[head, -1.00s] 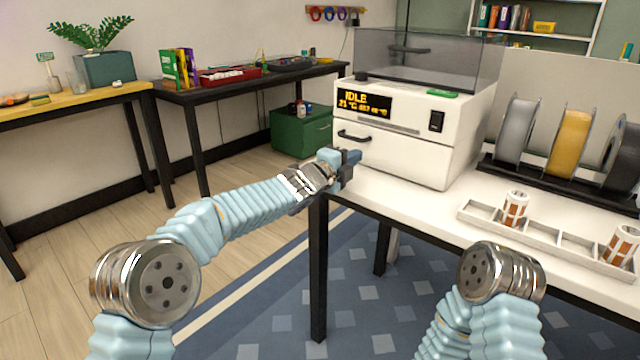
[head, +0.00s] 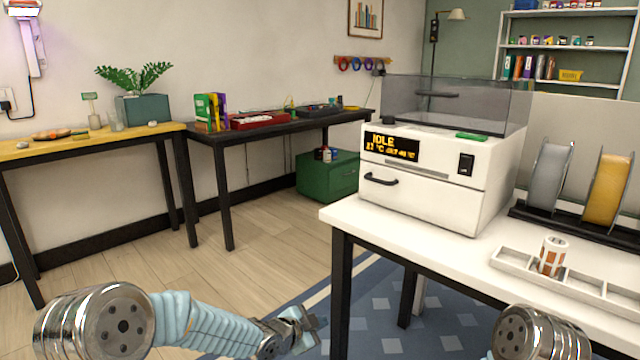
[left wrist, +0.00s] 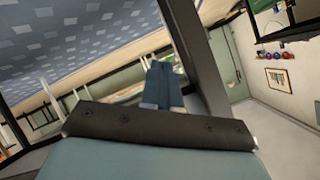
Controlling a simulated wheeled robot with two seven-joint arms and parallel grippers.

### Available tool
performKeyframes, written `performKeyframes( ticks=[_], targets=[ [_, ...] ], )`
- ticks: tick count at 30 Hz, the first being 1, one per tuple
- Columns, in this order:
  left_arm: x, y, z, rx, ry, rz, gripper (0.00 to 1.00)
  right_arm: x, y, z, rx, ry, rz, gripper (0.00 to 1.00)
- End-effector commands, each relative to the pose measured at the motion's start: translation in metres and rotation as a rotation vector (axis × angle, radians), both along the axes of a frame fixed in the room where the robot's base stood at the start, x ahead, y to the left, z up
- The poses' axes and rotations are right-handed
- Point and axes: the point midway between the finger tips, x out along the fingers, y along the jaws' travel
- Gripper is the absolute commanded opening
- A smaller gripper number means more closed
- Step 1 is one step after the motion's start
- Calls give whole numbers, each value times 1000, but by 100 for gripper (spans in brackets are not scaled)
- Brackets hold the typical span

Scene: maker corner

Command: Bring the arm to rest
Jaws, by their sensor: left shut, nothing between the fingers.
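My left gripper (head: 312,322) is low in the head view, beside the white table's left front leg and over the floor and blue rug. In the left wrist view its two blue fingers (left wrist: 163,84) lie together, shut with nothing between them. My left arm reaches in from the lower left, bent low. Of my right arm only a joint shows at the lower right edge; its gripper is out of view.
The white table (head: 345,212) carries a white machine (head: 425,190) reading IDLE, filament spools (head: 606,190) and a compartment tray (head: 512,262) with a patterned cup (head: 552,256). A green cabinet (head: 328,176) stands behind. Wooden floor (head: 240,265) is clear at left.

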Motion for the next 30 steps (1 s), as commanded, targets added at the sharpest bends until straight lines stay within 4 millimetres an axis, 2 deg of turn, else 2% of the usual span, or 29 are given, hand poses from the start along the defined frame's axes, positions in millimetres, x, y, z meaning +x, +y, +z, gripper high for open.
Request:
performKeyframes(
  ticks=[1, 3, 5, 6, 8, 9, 12, 15, 18, 22, 30],
  targets=[
    [-19, 15, -38, -41, 139, 69, 0, 0, 0, 3, 1, 0, 1, 66],
    [-52, 35, -87, -109, 338, 188, 0, 0, 1, 4, 1, 1, 2, 66],
    [-84, 52, -126, -163, 507, 302, 0, -1, 2, 6, 2, 2, 3, 66],
    [-109, 63, -149, -196, 617, 383, 0, -1, 2, 7, 3, 2, 3, 66],
    [-148, 78, -179, -242, 779, 511, 0, -1, 2, 8, 3, 2, 4, 66],
    [-175, 86, -195, -268, 878, 596, 0, -1, 3, 9, 4, 2, 4, 66],
    [-238, 103, -224, -317, 1089, 798, 0, -1, 3, 11, 5, 2, 6, 66],
    [-285, 113, -237, -346, 1235, 958, 0, -2, 4, 12, 5, 3, 7, 66],
    [-314, 119, -243, -359, 1318, 1057, 0, -2, 4, 12, 6, 3, 7, 66],
    [-326, 121, -245, -364, 1353, 1103, 0, -2, 4, 12, 7, 3, 8, 66],
    [-326, 121, -245, -364, 1351, 1101, 0, -2, 4, 12, 6, 3, 8, 66]
  ],
)
